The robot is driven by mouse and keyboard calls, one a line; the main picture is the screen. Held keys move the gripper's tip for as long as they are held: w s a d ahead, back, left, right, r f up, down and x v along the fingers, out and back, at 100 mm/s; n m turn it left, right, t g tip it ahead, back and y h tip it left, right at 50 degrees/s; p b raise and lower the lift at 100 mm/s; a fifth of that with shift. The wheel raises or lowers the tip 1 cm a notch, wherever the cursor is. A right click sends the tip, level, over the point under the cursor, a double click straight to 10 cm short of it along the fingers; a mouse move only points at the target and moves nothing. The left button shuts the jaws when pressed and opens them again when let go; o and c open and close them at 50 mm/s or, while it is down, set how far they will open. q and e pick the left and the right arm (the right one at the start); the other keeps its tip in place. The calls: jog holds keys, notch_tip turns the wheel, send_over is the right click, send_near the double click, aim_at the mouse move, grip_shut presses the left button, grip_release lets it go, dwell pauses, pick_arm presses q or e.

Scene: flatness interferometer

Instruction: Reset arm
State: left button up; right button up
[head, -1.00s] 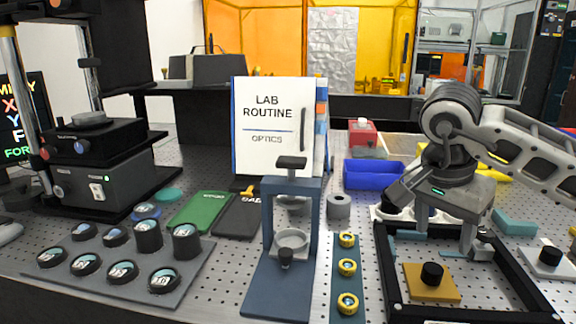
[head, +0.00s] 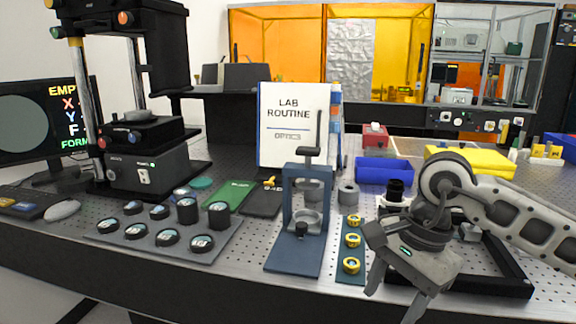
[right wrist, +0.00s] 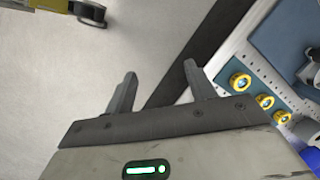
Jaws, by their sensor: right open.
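My right gripper (head: 392,292) is open and empty in the head view, in front of the black frame tray (head: 512,286) and near the table's front edge. In the right wrist view its two fingers (right wrist: 158,85) are spread apart with nothing between them, above the floor and the dark table edge. My left gripper is not in view. My right arm hides part of the black tray.
A blue press stand (head: 292,252) and a teal strip with gold rings (head: 352,240) stand left of my right gripper. A grey tray of black round parts (head: 135,240) lies farther left. A blue bin (head: 384,172) is behind. Open floor lies in front of the table.

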jog(key=s+a+f+g+y, duration=0.2)
jog(key=s+a+f+y, duration=0.15)
jog(key=a, duration=0.45)
jog(key=s+a+r+m+t+y, duration=0.1)
jog(key=s+a+r+m+y, duration=0.1)
jog(key=a+r+m+y, duration=0.4)
jog(key=s+a+r+m+y, duration=0.25)
jog(key=a+m+y, duration=0.25)
jog(key=m+y, duration=0.4)
jog(key=w+d+f+m+t+h, duration=0.3)
jog(key=d+f+m+t+h, duration=0.45)
jog(key=m, duration=0.85)
jog(key=w+d+f+m+t+h, duration=0.35)
jog(key=f+m+t, duration=0.25)
jog(key=m+t, duration=0.7)
jog(key=s+d+f+m+g+h, duration=0.3)
jog(key=s+f+m, duration=0.3)
jog(key=f, duration=0.3)
jog(key=s+d+f+m+g+h, duration=0.3)
jog(key=s+f+m+g, duration=0.3)
jog(key=f+m, duration=0.2)
jog(key=shift+d+f+h, duration=0.35)
jog(key=shift+d, duration=0.15)
